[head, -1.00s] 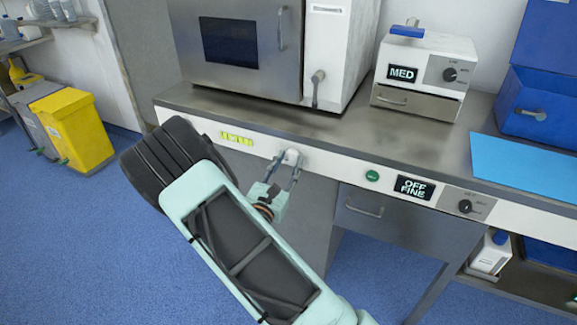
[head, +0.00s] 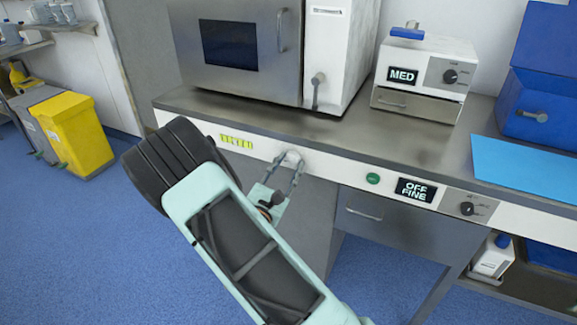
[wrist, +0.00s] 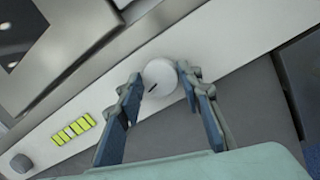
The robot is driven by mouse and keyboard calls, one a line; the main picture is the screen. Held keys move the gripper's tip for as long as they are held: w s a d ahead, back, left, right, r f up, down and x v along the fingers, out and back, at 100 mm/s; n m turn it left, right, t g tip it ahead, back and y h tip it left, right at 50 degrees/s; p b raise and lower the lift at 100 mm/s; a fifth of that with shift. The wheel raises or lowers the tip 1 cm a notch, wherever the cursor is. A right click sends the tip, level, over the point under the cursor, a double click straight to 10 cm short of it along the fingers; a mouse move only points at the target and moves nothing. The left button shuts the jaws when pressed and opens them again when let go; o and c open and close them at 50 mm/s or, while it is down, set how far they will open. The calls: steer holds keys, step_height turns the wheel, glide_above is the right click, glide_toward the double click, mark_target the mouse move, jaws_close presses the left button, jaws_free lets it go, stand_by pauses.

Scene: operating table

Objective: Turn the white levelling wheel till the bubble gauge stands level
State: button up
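The white levelling wheel (wrist: 160,77) sits on the white front rail of the table. A dark mark on its face points to the lower left in the wrist view. My gripper (wrist: 159,76) has one finger on each side of the wheel, with a thin gap showing at the left finger. It is open around the wheel; contact at the right finger is unclear. In the head view my gripper (head: 290,160) reaches the rail from below, partly hiding the wheel. The yellow-green bubble gauge (wrist: 73,130) is left of the wheel, with dark divisions; its exact reading is too small to tell.
A green button (head: 373,178), an OFF/FINE display (head: 416,190) and a black knob (head: 467,209) lie right along the rail. A steel cabinet (head: 236,45) and a MED box (head: 421,75) stand on the table. A drawer (head: 390,220) hangs below.

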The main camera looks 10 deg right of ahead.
steer(key=o, duration=0.4)
steer(key=shift+c, duration=0.2)
steer(key=v, duration=1.2)
